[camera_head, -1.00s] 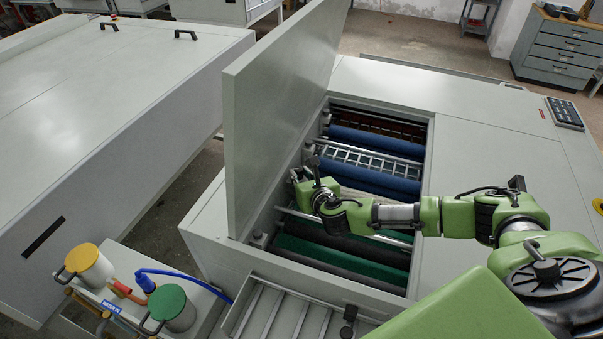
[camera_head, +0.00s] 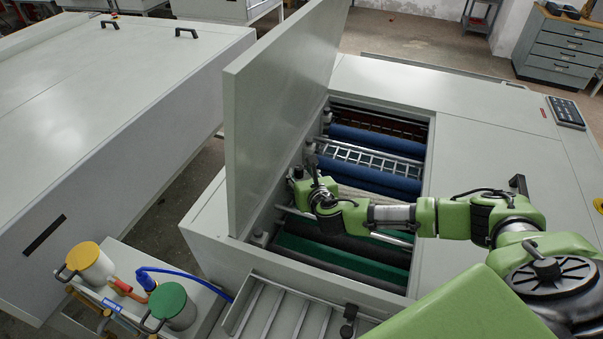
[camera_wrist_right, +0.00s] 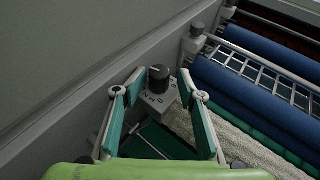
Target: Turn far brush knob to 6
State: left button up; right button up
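In the right wrist view, a dark round knob (camera_wrist_right: 158,77) stands on a grey block with small dial marks beside the opening's wall. My right gripper (camera_wrist_right: 159,82) is open, its green-padded fingers spread to either side of the knob with gaps showing. I cannot read which number the knob points to. In the head view my right gripper (camera_head: 307,184) is over the left edge of the open processor bay and hides the spot beneath it. Other knobs on that edge are a far one (camera_head: 327,116) and a near one (camera_head: 260,238). My left gripper is out of view.
The raised grey lid (camera_head: 275,110) stands close left of my right gripper. Blue rollers (camera_head: 375,138) and dark green rollers (camera_head: 340,258) fill the bay. A tray with yellow (camera_head: 90,264) and green-lidded (camera_head: 168,302) containers is at lower left.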

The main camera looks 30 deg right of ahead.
jog(key=shift+r, duration=0.1)
jog(key=v, duration=0.8)
